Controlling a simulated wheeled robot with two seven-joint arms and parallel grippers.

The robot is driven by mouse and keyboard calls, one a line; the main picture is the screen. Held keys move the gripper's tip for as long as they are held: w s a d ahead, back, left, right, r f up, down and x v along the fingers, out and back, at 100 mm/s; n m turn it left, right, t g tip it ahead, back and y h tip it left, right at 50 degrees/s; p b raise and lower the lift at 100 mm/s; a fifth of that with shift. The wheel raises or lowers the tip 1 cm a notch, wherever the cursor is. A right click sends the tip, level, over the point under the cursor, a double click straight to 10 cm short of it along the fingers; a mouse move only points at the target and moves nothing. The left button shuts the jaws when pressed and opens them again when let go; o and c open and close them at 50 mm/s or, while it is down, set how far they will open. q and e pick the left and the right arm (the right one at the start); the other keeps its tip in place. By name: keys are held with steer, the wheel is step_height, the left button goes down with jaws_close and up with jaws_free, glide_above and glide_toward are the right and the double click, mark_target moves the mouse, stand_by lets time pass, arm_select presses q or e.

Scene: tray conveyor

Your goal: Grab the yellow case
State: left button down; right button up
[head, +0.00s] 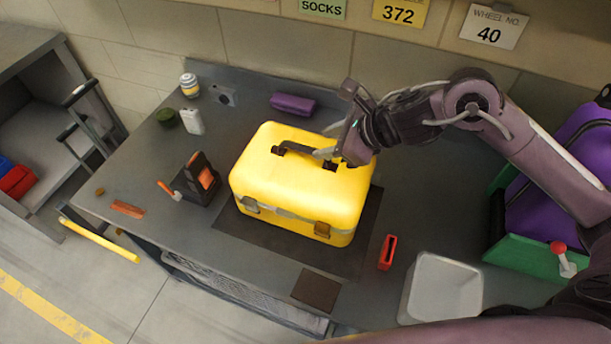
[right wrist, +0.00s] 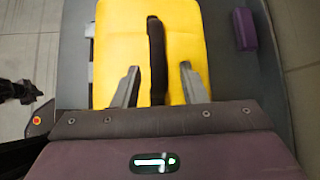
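The yellow case (head: 300,190) stands upright on a dark mat (head: 372,225) on the grey table, its latches facing the front. Its dark carry handle (head: 305,156) runs along the top. My right gripper (head: 330,155) reaches in from the right, over the lid at the handle's right end. In the right wrist view the fingers (right wrist: 160,70) are spread apart, with the handle (right wrist: 156,50) between them and a visible gap on each side. The yellow case (right wrist: 120,40) fills the view beyond the fingers. My left gripper does not show in the head view.
A black-and-orange device (head: 200,180) stands left of the case, a purple case (head: 293,104) behind it. A red item (head: 388,252) and white bin (head: 442,288) are at the front right. A green crate (head: 530,255) holds a purple bag. The table's left part has small items.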

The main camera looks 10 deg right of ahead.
mark_target(304, 146)
steer(key=shift+w+a+f, duration=0.3)
steer(key=shift+a+f, duration=0.15)
steer(key=shift+a, duration=0.05)
steer(key=p+x, duration=0.3)
steer(key=x, duration=0.2)
steer(key=shift+w+a+f, duration=0.1)
steer(key=shift+a+f, duration=0.05)
steer(key=shift+w+a+f, duration=0.1)
steer(key=shift+f, duration=0.1)
steer(key=c, duration=0.8)
jaws_close()
steer(key=shift+r, duration=0.1)
steer(key=shift+w+r, duration=0.15)
steer(key=shift+r, duration=0.05)
